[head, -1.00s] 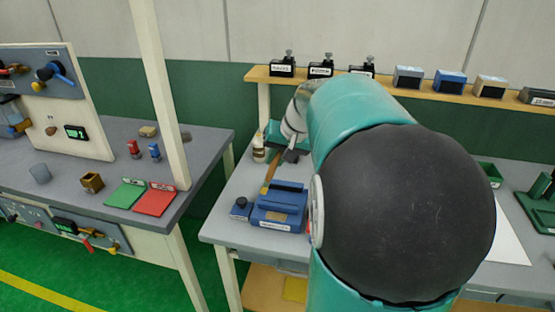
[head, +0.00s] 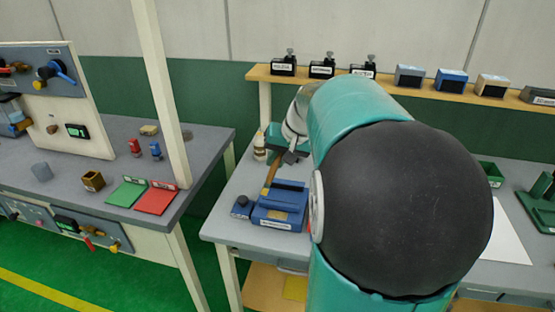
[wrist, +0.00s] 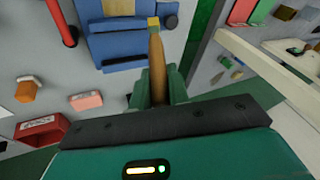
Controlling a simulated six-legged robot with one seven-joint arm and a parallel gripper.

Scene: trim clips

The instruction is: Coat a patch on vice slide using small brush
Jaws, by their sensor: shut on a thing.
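The blue vice (head: 280,205) stands near the left end of the grey bench, and it fills the upper middle of the wrist view (wrist: 115,42). A tan patch (head: 276,215) shows on its top. My gripper (wrist: 157,88) is shut on the wooden handle of the small brush (wrist: 157,65). The brush points away from the fingers, with its yellowish tip (wrist: 153,22) over the edge of the vice. I cannot tell whether the tip touches it. In the head view the brush (head: 271,173) slants down behind the vice, its lower end hidden or unclear.
A white bottle (head: 260,148) is behind. A red bin (wrist: 40,130) and small blocks lie on the bench. Labelled boxes line the shelf (head: 390,88). A cream post (wrist: 265,75) stands to the side.

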